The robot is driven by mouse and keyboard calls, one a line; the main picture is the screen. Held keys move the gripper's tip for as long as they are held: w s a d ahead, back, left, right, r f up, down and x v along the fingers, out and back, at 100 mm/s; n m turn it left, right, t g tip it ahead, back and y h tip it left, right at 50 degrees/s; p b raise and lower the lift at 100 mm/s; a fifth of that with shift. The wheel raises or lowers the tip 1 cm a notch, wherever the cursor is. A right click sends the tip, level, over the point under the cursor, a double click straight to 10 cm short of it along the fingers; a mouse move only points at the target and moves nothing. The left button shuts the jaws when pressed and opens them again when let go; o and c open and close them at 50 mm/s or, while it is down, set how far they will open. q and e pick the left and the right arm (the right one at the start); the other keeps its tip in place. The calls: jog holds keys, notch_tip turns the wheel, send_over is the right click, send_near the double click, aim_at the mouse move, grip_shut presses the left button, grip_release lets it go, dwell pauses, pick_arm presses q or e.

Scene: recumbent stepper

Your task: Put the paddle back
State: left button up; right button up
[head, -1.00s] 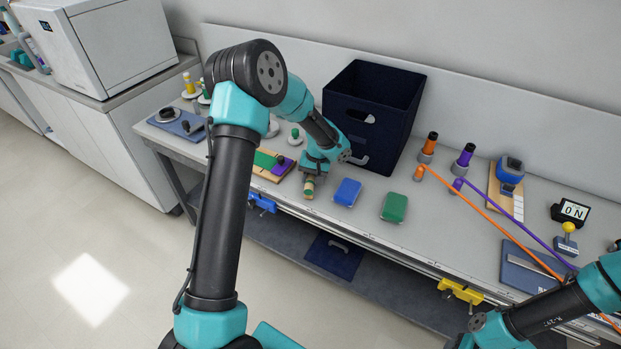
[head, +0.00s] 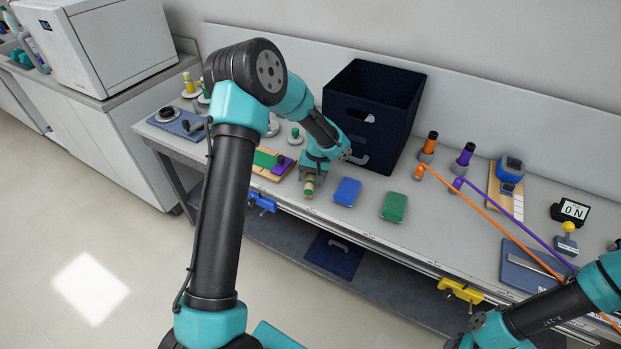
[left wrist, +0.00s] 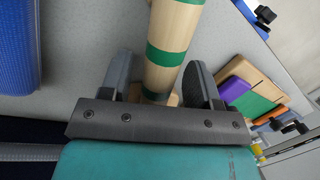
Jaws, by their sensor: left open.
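A light wooden rod with green bands stands between the fingers of my left gripper (left wrist: 165,92) in the left wrist view; it is the wooden piece (left wrist: 172,38) that rises out of the top of that picture. I cannot tell whether this rod is the paddle or its handle. In the head view the rod's end (head: 309,188) shows at the bench's front edge, just below my left gripper (head: 312,177). The fingers are open, one on each side of the rod, with its lower end partly hidden by the gripper body.
A board with green and purple pads (head: 272,163) lies left of the gripper. A blue block (head: 347,192) and a green block (head: 394,207) lie to its right. A dark open bin (head: 370,110) stands behind. Orange and purple bands (head: 490,215) stretch across the right side.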

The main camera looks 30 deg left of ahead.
pick_arm(q)
jog(key=v, duration=1.2)
